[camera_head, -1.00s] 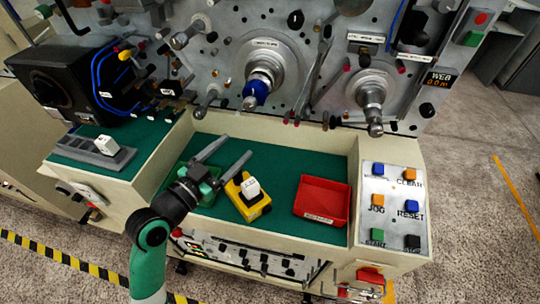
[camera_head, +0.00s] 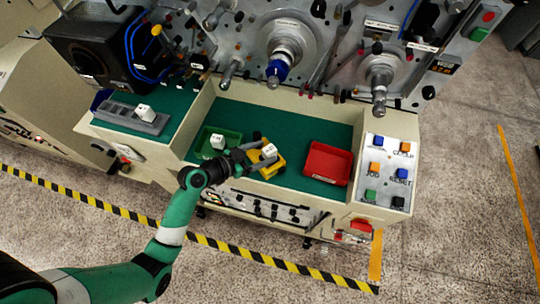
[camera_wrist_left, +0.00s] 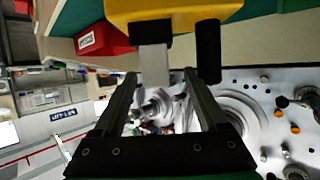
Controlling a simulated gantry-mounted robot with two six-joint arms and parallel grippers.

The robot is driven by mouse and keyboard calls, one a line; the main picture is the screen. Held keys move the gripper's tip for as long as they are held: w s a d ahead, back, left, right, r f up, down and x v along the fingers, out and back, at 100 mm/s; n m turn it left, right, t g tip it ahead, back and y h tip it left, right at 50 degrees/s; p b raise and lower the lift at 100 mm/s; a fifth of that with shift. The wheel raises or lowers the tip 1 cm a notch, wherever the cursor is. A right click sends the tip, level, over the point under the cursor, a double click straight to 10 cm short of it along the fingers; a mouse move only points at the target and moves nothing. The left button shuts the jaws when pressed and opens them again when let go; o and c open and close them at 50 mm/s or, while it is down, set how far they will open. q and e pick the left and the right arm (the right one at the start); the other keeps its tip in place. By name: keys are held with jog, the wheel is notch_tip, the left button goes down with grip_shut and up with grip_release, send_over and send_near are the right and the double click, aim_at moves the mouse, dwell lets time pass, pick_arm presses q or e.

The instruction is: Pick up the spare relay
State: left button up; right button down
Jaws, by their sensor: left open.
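Small white relay-like blocks show in the head view, and I cannot tell from the pictures which one is the spare. One white block (camera_head: 269,151) stands on the yellow holder (camera_head: 267,169). Another white block (camera_head: 218,142) is in the green tray (camera_head: 233,152), and a third (camera_head: 146,112) sits on the grey rail (camera_head: 118,113). My left gripper (camera_head: 262,153) is open, with its fingers reaching toward the block on the yellow holder. In the left wrist view, that pale block (camera_wrist_left: 154,65) shows between the fingertips (camera_wrist_left: 160,78), below the yellow holder (camera_wrist_left: 170,12). My right gripper is out of view.
An empty-looking red tray (camera_head: 328,163) stands to the right on the green mat (camera_head: 310,128). A black cylinder (camera_wrist_left: 208,50) is close beside the fingers in the wrist view. Spindles (camera_head: 277,72) project above, and a button panel (camera_head: 388,172) is at the right.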

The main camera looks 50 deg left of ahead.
pick_arm(q)
jog(key=shift+d+x, duration=0.15)
jog(key=shift+x, duration=1.3)
jog(key=shift+d+x, duration=0.15)
jog(key=shift+x, duration=1.3)
grip_shut()
